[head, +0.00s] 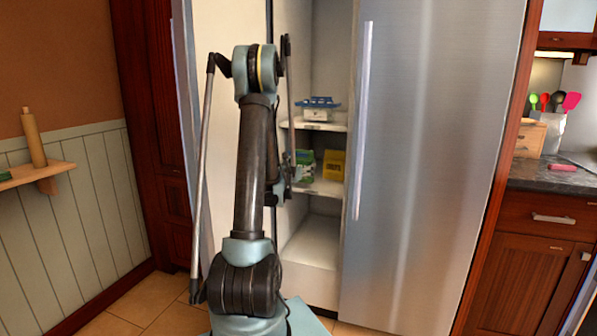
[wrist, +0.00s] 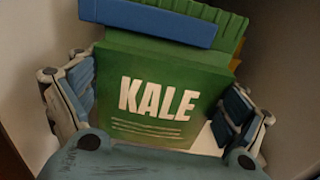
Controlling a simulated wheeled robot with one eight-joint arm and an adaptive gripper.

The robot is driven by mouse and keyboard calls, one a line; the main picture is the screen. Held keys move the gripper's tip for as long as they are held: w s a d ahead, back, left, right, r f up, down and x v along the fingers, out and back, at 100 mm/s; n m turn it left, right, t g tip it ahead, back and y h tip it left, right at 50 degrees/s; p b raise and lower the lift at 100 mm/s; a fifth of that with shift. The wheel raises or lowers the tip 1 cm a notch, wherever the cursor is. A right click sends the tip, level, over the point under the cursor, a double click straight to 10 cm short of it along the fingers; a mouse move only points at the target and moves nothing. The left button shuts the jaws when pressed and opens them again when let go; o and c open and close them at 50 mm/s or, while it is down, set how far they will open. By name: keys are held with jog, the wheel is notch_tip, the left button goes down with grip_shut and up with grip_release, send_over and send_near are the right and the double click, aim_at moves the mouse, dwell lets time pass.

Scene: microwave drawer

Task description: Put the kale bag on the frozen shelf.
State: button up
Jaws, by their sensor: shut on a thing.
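The kale bag (wrist: 150,120) is a green block with white KALE lettering. It fills the middle of the wrist view. My gripper (wrist: 158,100) has a finger on each side of it and is shut on it. In the head view, the green bag (head: 305,164) shows just right of my gripper (head: 290,170), inside the open fridge compartment, at the height of the middle shelf (head: 325,187). I cannot tell whether the bag touches that shelf. No readable label shows which shelf is the frozen one.
A yellow box (head: 335,165) stands on the middle shelf, right of the bag. A blue and white item (head: 318,108) sits on the upper shelf (head: 325,126). The bottom compartment (head: 314,245) looks empty. The closed steel door (head: 430,150) bounds the opening on the right.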

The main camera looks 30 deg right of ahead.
jog(key=shift+w+d+f, duration=0.35)
jog(key=shift+w+d, duration=0.25)
jog(key=shift+d, duration=0.1)
jog(key=shift+w+d+f, duration=0.4)
jog(key=shift+w+d, duration=0.25)
jog(key=shift+d, duration=0.1)
jog(key=shift+w+d+f, duration=0.35)
jog(key=shift+w+d, duration=0.25)
jog(key=shift+d, duration=0.1)
jog(key=shift+f, duration=0.35)
jog(key=o, duration=1.1)
jog(key=shift+s+a, duration=0.1)
jog(key=v, duration=1.1)
jog(key=shift+s+a, duration=0.2)
jog(key=shift+a, duration=0.1)
